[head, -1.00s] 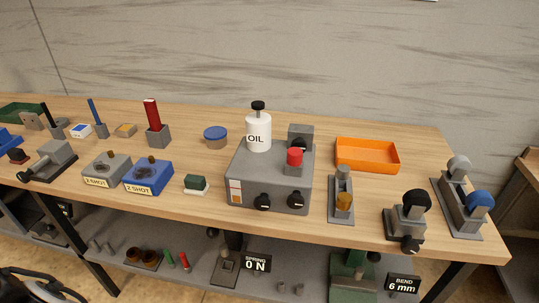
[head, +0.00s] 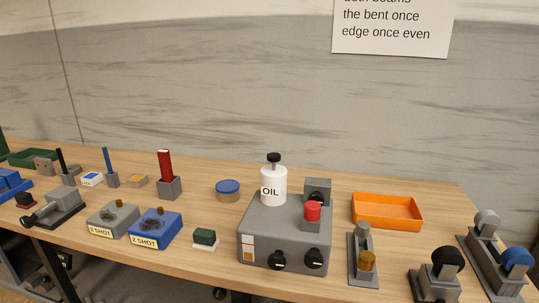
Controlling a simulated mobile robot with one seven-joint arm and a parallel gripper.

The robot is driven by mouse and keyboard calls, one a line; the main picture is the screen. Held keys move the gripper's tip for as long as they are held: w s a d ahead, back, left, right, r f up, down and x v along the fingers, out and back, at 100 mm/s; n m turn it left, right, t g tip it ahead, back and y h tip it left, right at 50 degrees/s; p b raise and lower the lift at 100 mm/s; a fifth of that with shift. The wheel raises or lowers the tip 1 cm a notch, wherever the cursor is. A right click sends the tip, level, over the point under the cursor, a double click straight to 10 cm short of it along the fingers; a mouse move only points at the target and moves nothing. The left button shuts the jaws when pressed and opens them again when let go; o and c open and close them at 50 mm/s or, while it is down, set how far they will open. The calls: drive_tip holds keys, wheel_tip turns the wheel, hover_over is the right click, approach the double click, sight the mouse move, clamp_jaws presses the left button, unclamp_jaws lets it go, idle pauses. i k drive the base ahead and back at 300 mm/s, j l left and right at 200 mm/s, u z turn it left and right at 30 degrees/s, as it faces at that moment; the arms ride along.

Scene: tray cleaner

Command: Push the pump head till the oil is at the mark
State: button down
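The white oil bottle (head: 273,188) marked OIL stands upright on the back left of a grey machine box (head: 268,228). Its black pump head (head: 273,158) sits raised on a short neck. A small gauge strip (head: 247,247) is on the left of the box's front face, white above with orange in the lower part; a fine mark on it is too small to make out. A red button (head: 312,211) and two black knobs (head: 278,260) are also on the box. My gripper is not in view.
An orange tray (head: 420,222) lies right of the box, with a grey fixture (head: 352,270) in front. Blue (head: 150,232) and grey (head: 106,222) shot blocks and a green-topped block (head: 204,237) stand left. A blue-lidded tin (head: 228,189) is behind them.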

sight(274, 157)
drive_tip(key=i+j, duration=0.15)
drive_tip(key=j, duration=0.2)
drive_tip(key=i+j, duration=0.15)
drive_tip(key=j, duration=0.2)
drive_tip(key=i+j, duration=0.15)
drive_tip(key=j, duration=0.2)
drive_tip(key=i+j, duration=0.1)
drive_tip(key=j, duration=0.25)
drive_tip(key=z, duration=1.7)
